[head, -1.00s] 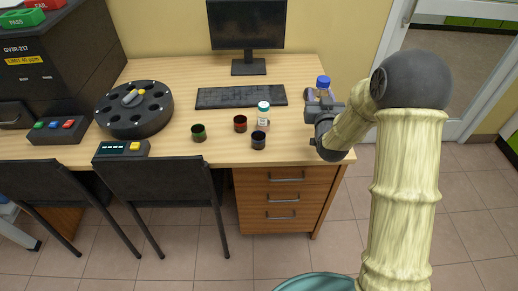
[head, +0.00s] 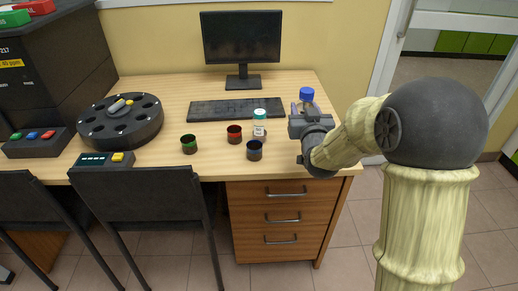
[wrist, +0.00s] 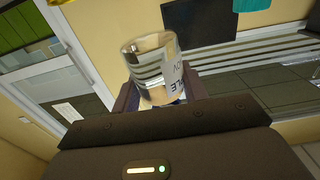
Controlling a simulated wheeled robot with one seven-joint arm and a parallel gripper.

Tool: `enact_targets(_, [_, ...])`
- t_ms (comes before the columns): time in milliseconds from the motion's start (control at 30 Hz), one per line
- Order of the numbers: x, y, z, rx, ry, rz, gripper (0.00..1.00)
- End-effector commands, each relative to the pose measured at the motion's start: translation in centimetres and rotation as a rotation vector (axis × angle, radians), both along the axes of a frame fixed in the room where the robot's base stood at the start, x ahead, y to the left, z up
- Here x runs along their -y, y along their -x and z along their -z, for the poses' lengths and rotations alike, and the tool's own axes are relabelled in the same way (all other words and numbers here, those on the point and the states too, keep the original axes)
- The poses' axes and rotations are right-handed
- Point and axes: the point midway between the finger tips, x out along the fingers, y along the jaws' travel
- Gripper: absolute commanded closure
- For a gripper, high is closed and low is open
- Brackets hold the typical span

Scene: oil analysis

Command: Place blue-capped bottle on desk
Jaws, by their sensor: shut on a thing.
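The blue-capped bottle (head: 306,94) shows in the head view above the right end of the desk (head: 205,90), its body largely hidden by my gripper. My gripper (head: 303,108) is shut on it, with the cap standing clear above the fingers. In the wrist view the bottle's clear glass body (wrist: 152,68), with a white printed label, sits between my two fingers (wrist: 157,92). I cannot tell whether its base touches the desk top.
Behind are a keyboard (head: 236,109) and monitor (head: 241,38). A black carousel (head: 120,122) is at left; chairs stand in front.

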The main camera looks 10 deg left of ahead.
Motion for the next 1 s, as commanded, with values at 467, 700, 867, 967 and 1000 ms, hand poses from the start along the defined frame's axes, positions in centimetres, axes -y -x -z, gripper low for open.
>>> enact_targets(467, [-0.1,0.0,6.3,0.001,0.000,-0.002,0.84])
enact_targets(700, [-0.2,0.1,6.2,0.001,0.000,-0.004,0.84])
enact_targets(867, [-0.3,0.1,7.7,-0.002,0.001,-0.004,0.84])
enact_targets(967, [-0.3,0.1,9.2,-0.002,0.001,-0.004,0.84])
enact_targets(1000, [-0.2,0.1,9.7,-0.002,0.001,-0.004,0.84])
